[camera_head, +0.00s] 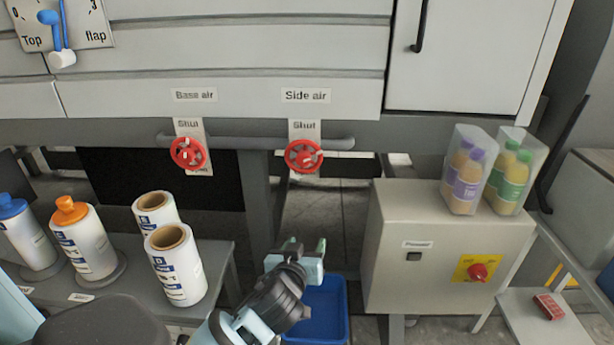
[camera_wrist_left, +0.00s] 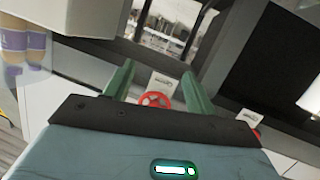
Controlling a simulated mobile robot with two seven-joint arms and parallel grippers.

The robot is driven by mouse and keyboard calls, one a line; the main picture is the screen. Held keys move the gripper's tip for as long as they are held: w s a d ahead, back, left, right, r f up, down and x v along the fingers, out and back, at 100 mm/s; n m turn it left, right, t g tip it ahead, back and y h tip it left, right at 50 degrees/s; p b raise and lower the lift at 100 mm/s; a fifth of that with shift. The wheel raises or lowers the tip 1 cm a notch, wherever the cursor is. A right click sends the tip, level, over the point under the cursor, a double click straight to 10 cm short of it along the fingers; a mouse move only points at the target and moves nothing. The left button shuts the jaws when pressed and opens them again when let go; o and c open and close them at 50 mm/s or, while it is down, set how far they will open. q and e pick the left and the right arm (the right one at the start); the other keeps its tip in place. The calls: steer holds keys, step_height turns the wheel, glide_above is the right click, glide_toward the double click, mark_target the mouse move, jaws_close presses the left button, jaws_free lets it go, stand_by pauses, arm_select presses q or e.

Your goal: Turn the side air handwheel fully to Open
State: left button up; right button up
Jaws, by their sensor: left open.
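The side air handwheel (camera_head: 304,156) is a small red wheel under the "Side air" label (camera_head: 305,95), on a horizontal grey pipe. A plate behind it reads "Shut" above the wheel; the wheel hides the plate's middle. A matching red base air handwheel (camera_head: 187,153) sits to its left. My left gripper (camera_head: 305,252) is open and empty, below the side air wheel and apart from it. In the left wrist view a red handwheel (camera_wrist_left: 155,99) shows between the two green fingers (camera_wrist_left: 158,85), some way beyond them. My right gripper is not in view.
A grey control box (camera_head: 385,250) with a red knob (camera_head: 478,271) stands to the right, with bottle packs (camera_head: 465,175) on top. Rolls (camera_head: 175,265) and bottles (camera_head: 88,240) stand on the left bench. A blue bin (camera_head: 325,310) is below my gripper.

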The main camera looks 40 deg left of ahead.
mark_target(303, 162)
arm_select(q)
steer(key=w+a+r+n+t+y+b, duration=0.1)
steer(key=w+a+r+n+y, duration=0.15)
steer(key=r, duration=0.35)
steer(key=w+a+r+n+y, duration=0.2)
steer(key=r+n, duration=0.1)
steer(key=r, duration=0.4)
steer(key=x, duration=0.6)
steer(key=shift+w, duration=0.3)
steer(key=shift+w+a, duration=0.3)
steer(key=shift+w, duration=0.25)
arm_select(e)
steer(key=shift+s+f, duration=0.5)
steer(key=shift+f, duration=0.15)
arm_select(q)
steer(key=shift+m, duration=0.25)
steer(key=c, duration=1)
